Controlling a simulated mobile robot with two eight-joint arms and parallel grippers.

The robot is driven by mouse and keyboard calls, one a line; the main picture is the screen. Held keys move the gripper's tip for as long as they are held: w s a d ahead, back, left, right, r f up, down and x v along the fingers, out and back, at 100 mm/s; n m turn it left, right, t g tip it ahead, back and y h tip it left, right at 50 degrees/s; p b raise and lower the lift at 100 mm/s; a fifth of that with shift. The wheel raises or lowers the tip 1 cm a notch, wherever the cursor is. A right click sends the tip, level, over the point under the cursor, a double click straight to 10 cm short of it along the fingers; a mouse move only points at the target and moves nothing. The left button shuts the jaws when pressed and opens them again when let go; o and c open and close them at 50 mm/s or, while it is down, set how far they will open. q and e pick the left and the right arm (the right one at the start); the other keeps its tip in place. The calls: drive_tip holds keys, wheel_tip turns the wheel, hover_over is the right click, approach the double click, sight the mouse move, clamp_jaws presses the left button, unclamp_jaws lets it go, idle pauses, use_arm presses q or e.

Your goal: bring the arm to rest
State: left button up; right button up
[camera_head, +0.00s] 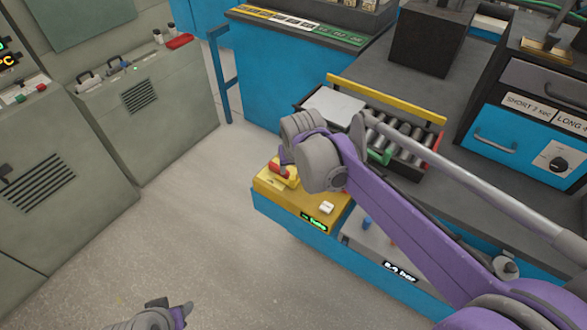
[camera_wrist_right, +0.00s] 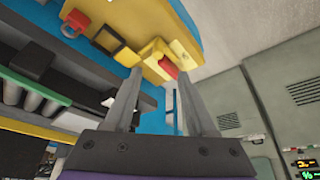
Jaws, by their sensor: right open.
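My right arm (camera_head: 410,225) reaches in from the right in the head view, over the blue bench. Its gripper (camera_head: 288,155) is mostly hidden behind my grey wrist, above the yellow unit (camera_head: 327,226). In the right wrist view my right gripper (camera_wrist_right: 159,74) has two grey fingers spread apart, with nothing between them. The yellow unit with a red part (camera_wrist_right: 170,70) shows beyond the fingertips; I cannot tell the exact gap. My left gripper (camera_head: 178,315) shows only partly at the bottom left of the head view, above the floor; its jaws are unclear.
A tray of grey cylinders (camera_head: 405,140) with a yellow bar (camera_head: 385,98) lies close behind my right wrist. A dark box (camera_head: 430,40) and a blue drawer unit (camera_head: 500,140) stand on the bench. Grey cabinets (camera_head: 150,110) line the left. The floor (camera_head: 190,220) between is clear.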

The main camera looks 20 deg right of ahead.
idle(0.4)
drive_tip(key=s+d+n+p, duration=0.1)
drive_tip(key=s+p, duration=0.5)
drive_tip(key=s, duration=1.6)
drive_tip(key=shift+s+d+f+t+y, duration=0.15)
drive_tip(key=shift+s+d+t+y, duration=0.15)
drive_tip(key=shift+s+d+t, duration=0.1)
